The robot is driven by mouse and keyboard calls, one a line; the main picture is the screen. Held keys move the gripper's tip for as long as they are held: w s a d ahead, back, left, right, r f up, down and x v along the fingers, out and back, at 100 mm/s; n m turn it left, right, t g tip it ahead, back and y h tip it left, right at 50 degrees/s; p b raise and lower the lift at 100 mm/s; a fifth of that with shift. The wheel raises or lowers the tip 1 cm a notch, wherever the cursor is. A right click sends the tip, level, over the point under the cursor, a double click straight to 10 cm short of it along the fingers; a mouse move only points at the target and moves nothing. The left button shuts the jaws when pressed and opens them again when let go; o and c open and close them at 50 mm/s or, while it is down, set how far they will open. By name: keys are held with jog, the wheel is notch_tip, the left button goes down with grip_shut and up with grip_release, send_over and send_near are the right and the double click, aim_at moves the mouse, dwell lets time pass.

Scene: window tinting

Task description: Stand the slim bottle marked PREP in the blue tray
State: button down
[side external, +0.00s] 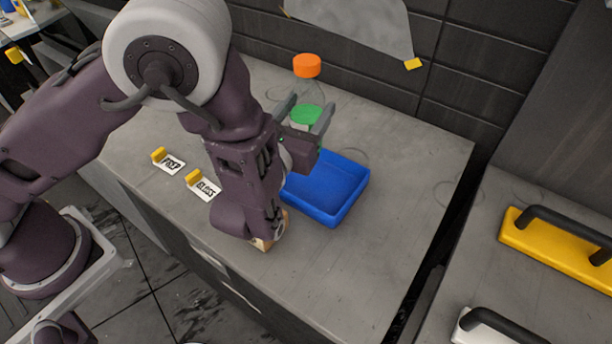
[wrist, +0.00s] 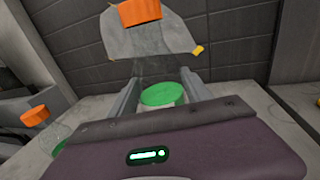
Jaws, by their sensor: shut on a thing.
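A clear bottle with an orange cap (side external: 306,66) and green contents is upright between the fingers of my gripper (side external: 306,112), which is shut on it. The wrist view shows this bottle's orange cap (wrist: 140,13) above the fingers and the green inside between them. No writing on it is readable. The blue tray (side external: 347,206) sits on the grey counter just below and to the right of my gripper. The bottle's lower end is hidden, so I cannot tell whether it is over the tray. A second orange-capped bottle (wrist: 35,116) shows at left in the wrist view.
Two small cards with yellow holders, one apparently reading PREP (side external: 173,165) and one GLASS (side external: 207,191), stand on the counter. A grey sheet (side external: 365,28) hangs on the dark wall. A yellow handled tool (side external: 545,245) lies across a gap at right. The counter's right part is clear.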

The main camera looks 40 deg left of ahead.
jog(key=f, duration=0.9)
jog(key=shift+d+f, duration=0.3)
jog(key=shift+f, duration=0.1)
jog(key=shift+c, duration=2.3)
grip_release()
